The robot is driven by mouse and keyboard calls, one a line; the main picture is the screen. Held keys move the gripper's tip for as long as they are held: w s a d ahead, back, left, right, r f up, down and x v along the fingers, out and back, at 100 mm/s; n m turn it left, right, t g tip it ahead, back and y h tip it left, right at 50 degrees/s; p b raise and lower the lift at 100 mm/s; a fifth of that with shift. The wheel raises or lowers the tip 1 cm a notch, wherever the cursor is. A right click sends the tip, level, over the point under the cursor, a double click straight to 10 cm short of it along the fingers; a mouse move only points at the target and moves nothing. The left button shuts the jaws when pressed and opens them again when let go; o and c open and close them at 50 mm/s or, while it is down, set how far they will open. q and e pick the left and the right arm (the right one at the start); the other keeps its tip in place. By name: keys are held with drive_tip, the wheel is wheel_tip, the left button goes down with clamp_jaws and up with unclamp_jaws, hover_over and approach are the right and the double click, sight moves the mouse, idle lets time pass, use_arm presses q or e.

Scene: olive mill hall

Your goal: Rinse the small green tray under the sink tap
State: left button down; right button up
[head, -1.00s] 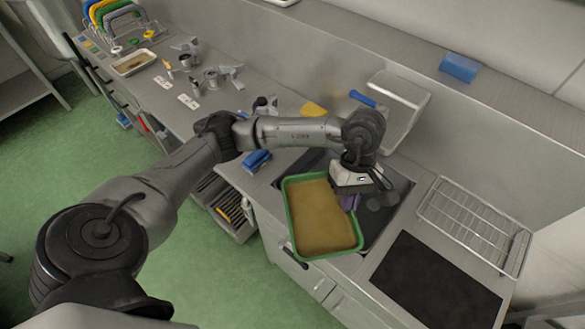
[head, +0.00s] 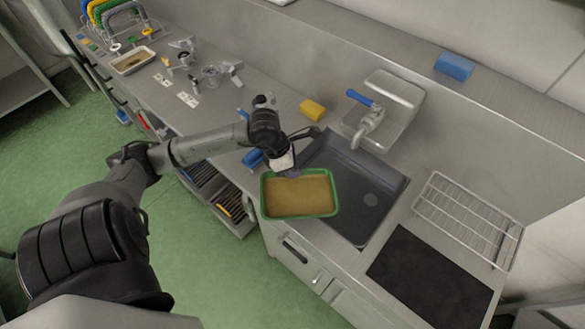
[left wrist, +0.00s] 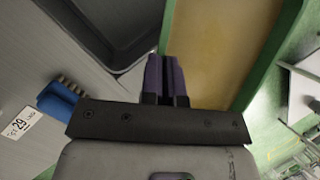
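The small green tray (head: 333,211), with a yellow-brown inside, hangs in the air at the left front of the sink (head: 372,198), partly over its left edge in the head view. My left gripper (head: 292,172) is at the tray's far rim and appears shut on it. In the left wrist view its purple fingers (left wrist: 166,75) are close together against the tray's edge (left wrist: 262,55); the exact contact is hidden. The tap (head: 366,128), with a blue lever (head: 359,98), stands behind the sink, apart from the tray. No water shows. My right gripper is not in view.
A yellow sponge (head: 312,110) lies behind the sink's left corner, and a blue brush (head: 253,158) lies left of the tray. A wire rack (head: 468,218) and black mat (head: 428,279) lie right of the sink. A blue block (head: 455,67) sits on the back ledge.

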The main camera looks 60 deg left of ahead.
use_arm(q)
drive_tip(key=w+a+f+b, duration=0.1)
drive_tip(key=w+a+b, duration=0.1)
drive_tip(key=w, duration=0.4)
drive_tip(key=w+a+f+b, duration=0.1)
drive_tip(key=w+a+b, duration=0.1)
drive_tip(key=w, duration=0.5)
drive_tip(key=shift+a+f+b, duration=0.35)
drive_tip(key=shift+a+b, duration=0.05)
drive_tip(key=shift+b, duration=0.25)
idle(0.5)
drive_tip(key=s+d+p, duration=0.2)
drive_tip(key=s, duration=0.5)
drive_tip(key=shift+s+d, duration=0.3)
drive_tip(key=shift+d, duration=0.05)
idle(0.9)
